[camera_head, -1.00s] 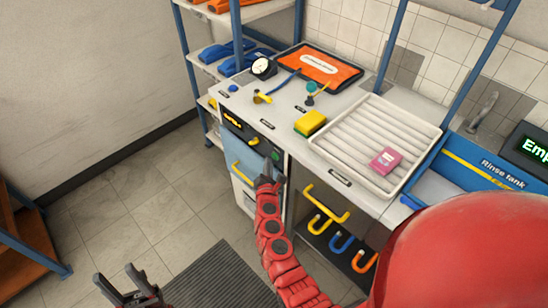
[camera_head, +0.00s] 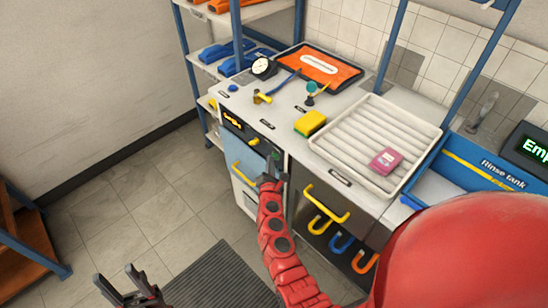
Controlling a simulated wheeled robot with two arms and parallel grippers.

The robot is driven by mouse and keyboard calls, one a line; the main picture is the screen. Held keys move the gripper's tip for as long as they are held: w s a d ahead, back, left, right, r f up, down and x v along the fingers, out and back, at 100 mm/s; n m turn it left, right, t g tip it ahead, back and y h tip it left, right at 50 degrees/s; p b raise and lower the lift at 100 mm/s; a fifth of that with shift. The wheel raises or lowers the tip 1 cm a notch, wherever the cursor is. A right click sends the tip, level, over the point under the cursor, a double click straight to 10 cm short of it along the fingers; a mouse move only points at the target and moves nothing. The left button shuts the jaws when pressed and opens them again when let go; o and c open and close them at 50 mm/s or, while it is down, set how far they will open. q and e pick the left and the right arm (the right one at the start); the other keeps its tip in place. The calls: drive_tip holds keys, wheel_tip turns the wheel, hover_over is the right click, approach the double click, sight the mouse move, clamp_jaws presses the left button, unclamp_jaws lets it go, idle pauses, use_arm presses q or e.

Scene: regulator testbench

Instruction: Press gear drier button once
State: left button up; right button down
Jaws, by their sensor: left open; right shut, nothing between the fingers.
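The gear drier is the blue-fronted unit (camera_head: 243,158) under the counter, with a yellow handle. Its top panel has a small display (camera_head: 233,121) with orange text too small to read, and a yellow knob (camera_head: 254,141). A green button (camera_head: 276,153) sits at the panel's right end, partly hidden by my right gripper. My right gripper (camera_head: 274,164) is shut and empty, its tips at or very close to the button; I cannot tell if they touch. My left gripper (camera_head: 118,277) is open and empty, low over the floor at the lower left.
The counter above carries a yellow sponge (camera_head: 310,123), a gauge (camera_head: 263,68), and a white ribbed tray (camera_head: 355,130) with a pink box (camera_head: 386,160). A yellow handle (camera_head: 326,203) juts out right of my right forearm. A rinse tank (camera_head: 490,165) stands at the right.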

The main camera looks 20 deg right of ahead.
drive_tip(key=shift+d, duration=0.15)
idle(0.5)
drive_tip(key=shift+s+a+r+b, duration=0.1)
drive_tip(key=shift+s+a+b, duration=0.15)
drive_tip(key=shift+a, duration=0.55)
drive_tip(key=shift+s+a+b, duration=0.3)
drive_tip(key=shift+a+b, duration=0.1)
drive_tip(key=shift+a, duration=0.4)
drive_tip(key=shift+s+a+b, duration=0.25)
drive_tip(key=shift+a+b, duration=0.15)
drive_tip(key=shift+a, duration=0.35)
drive_tip(key=shift+s+a+b, duration=0.3)
drive_tip(key=shift+a+b, duration=0.1)
drive_tip(key=shift+a, duration=0.4)
